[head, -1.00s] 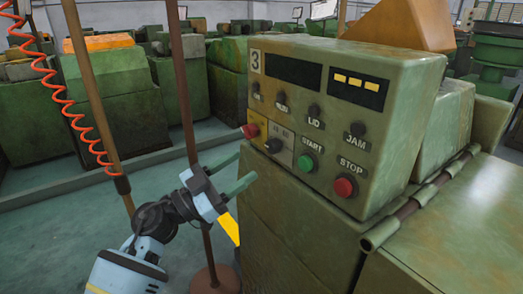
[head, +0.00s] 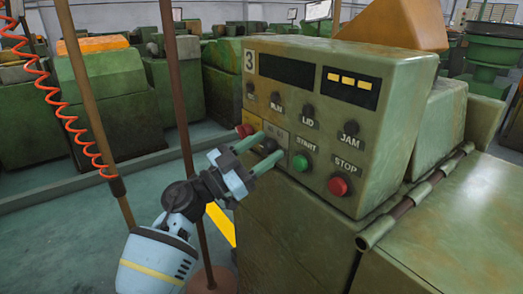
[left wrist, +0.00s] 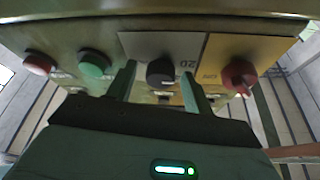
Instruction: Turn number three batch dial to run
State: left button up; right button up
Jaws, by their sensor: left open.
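The batch dial, a black knob (head: 269,146) on a grey plate, sits on the front of the green machine panel marked 3 (head: 249,62). It also shows in the left wrist view (left wrist: 161,72), where the plate bears a partly visible "20". My left gripper (head: 271,147) is open, with its two green fingers on either side of the dial. In the left wrist view its fingers (left wrist: 158,84) flank the knob with gaps; I cannot tell how far they reach along it. The dial's pointer setting is not clear. My right gripper is not in view.
A green START button (head: 300,163) and a red STOP button (head: 338,186) are close to the right of the dial. A red knob on a yellow plate (left wrist: 238,75) is on its other side. Brown poles (head: 182,100) and a red coiled hose (head: 72,120) stand left.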

pick_arm(q)
jog(key=shift+c, duration=0.7)
jog(key=c, duration=0.8)
jog(key=shift+c, duration=0.2)
